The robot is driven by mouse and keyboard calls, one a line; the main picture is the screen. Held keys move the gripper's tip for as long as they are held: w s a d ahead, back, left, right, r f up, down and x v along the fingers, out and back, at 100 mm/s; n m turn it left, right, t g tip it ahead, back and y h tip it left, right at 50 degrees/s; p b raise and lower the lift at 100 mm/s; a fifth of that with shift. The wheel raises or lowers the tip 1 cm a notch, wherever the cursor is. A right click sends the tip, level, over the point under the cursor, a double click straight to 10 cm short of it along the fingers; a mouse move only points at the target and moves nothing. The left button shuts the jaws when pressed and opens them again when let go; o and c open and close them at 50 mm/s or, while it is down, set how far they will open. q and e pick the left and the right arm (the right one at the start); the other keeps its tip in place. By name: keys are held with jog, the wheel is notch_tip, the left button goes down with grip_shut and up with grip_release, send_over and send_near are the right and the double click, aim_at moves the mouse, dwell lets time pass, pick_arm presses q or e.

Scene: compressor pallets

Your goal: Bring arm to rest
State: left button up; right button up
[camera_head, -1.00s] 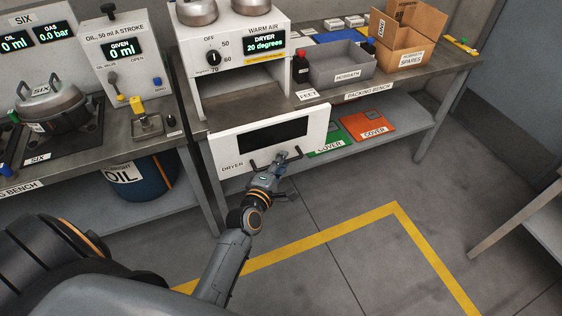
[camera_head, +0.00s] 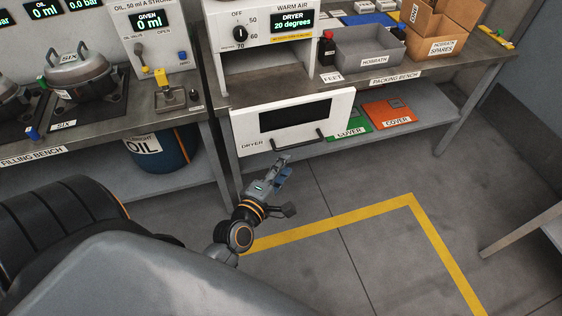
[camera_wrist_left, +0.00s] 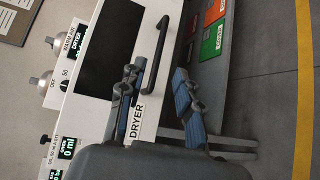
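My left gripper (camera_head: 283,173) is in front of and just below the open dryer door (camera_head: 243,122), apart from its black handle (camera_head: 298,141). In the left wrist view its two blue-padded fingers stand apart with nothing between them (camera_wrist_left: 157,95). The dryer door (camera_wrist_left: 142,25) and its handle (camera_wrist_left: 152,52) show beyond the fingers. The dryer (camera_head: 214,30) has an empty-looking opening above the lowered door. My right gripper is not in view.
The packing bench (camera_head: 385,82) holds a grey bin (camera_head: 368,62) and open cardboard boxes (camera_head: 436,30). Green (camera_head: 350,127) and red (camera_head: 388,115) covers lie on its lower shelf. A blue oil drum (camera_head: 172,148) stands under the filling bench. The floor inside the yellow line (camera_head: 330,222) is clear.

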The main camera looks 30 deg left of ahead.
pick_arm(q)
jog(key=shift+s, duration=0.6)
jog(key=s+d+f+m+g+h, duration=0.1)
jog(key=s+d+f+m+g, duration=0.2)
jog(key=f, duration=0.7)
jog(key=s+d+f+m+g+h, duration=0.15)
jog(key=s+f+m, duration=0.25)
jog(key=f, duration=0.6)
jog(key=s+d+f+m+g, duration=0.2)
jog(key=s+f+m+g, duration=0.15)
jog(key=f, duration=0.65)
jog(key=s+a+f+m+g, duration=0.1)
jog(key=s+f+m, duration=0.3)
jog(key=s, duration=0.4)
jog(key=s+a+f+m+g+y, duration=0.1)
jog(key=s+a+f+m+g, duration=0.1)
jog(key=s+f+m+g, duration=0.2)
jog(key=s+a+f+m+g, duration=0.2)
jog(key=s+f+m, duration=0.2)
jog(key=s+f, duration=0.4)
jog(key=s, duration=0.5)
jog(key=shift+f, duration=0.2)
jog(key=shift+s+d, duration=0.1)
